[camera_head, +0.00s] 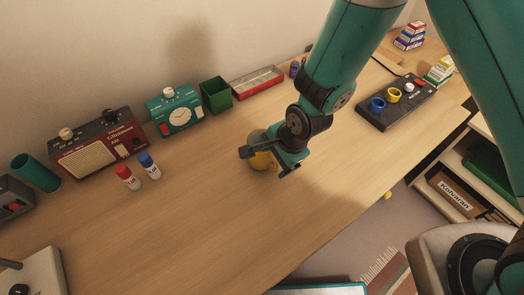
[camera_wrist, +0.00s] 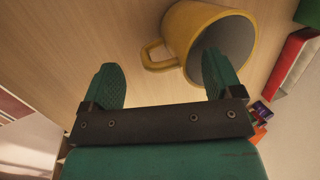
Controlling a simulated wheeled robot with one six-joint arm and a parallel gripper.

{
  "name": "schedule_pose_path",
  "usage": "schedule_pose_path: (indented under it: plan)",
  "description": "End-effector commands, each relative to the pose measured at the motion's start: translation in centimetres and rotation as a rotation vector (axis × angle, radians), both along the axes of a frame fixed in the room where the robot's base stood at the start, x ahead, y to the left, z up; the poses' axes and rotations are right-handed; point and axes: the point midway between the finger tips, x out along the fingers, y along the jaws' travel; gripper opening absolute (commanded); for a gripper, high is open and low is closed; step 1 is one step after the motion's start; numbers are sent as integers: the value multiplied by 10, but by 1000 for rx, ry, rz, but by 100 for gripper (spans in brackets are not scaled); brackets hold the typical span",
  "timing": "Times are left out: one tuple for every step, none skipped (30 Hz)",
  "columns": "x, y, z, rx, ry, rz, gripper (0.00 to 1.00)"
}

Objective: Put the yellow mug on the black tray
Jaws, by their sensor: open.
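The yellow mug (camera_head: 258,137) stands on the wooden desk near the middle of the head view, partly hidden behind my gripper (camera_head: 272,162). In the wrist view the mug (camera_wrist: 180,28) is at the top, with its grey inside facing right and its handle pointing left. My gripper (camera_wrist: 163,65) is open; the handle shows between its two fingers. The right finger overlaps the mug's mouth in the picture; I cannot tell whether they touch. A long black slab (camera_head: 385,119), apparently the black tray, lies at the right of the desk. It bears blue and yellow ring-shaped pieces, a white piece and a red piece.
Red-capped (camera_head: 127,177) and blue-capped (camera_head: 149,166) bottles stand left of the mug. Small boxes (camera_head: 439,70) stand beyond the slab. The desk's front middle is clear.

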Motion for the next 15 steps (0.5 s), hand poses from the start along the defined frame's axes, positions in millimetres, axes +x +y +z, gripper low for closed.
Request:
schedule_pose_path:
  plan:
    - [1, 1, -5, -2, 2, 0, 85]
    - [3, 2, -9, -1, 2, 0, 85]
    - [5, 4, -14, -2, 2, 0, 85]
    - [7, 5, -18, -2, 2, 0, 85]
    - [8, 6, -22, -2, 3, 1, 85]
    - [9, 8, -28, -2, 3, 1, 85]
    - [10, 9, -32, -2, 2, 0, 85]
    - [10, 10, -35, -2, 2, 0, 85]
    - [11, 11, -39, -1, 1, 0, 85]
    - [12, 12, -41, -1, 1, 0, 85]
    - [12, 12, -42, -1, 1, 0, 85]
    - [12, 12, -43, -1, 1, 0, 85]
    - [12, 12, -44, 0, 0, 0, 85]
    - [12, 13, -44, 0, 0, 0, 85]
    - [12, 12, -44, 0, 0, 0, 85]
